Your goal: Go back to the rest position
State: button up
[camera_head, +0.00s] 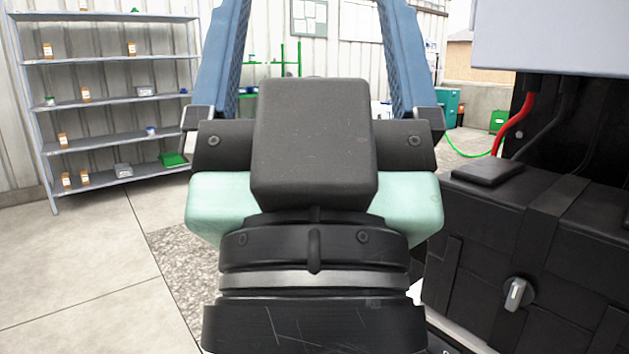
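My gripper (316,30) fills the middle of the view, seen from behind its dark wrist and palm block. Its two blue fingers stand wide apart, one on each side, and run up past the top edge, so their tips are cut off. The gripper is open. I see nothing held in the visible gap, only the background. The palm block hides the lower part of the space between the fingers.
A grey shelf unit (108,61) with small orange-labelled bottles and boxes stands at the left wall. A black case (560,235) with a rotary switch (518,294) and a red cable (517,122) is close on the right. The floor (75,260) at left is clear.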

notch_tip(320, 180, up, 28)
jog(key=p, duration=2.5)
jog(key=shift+p, duration=0.4)
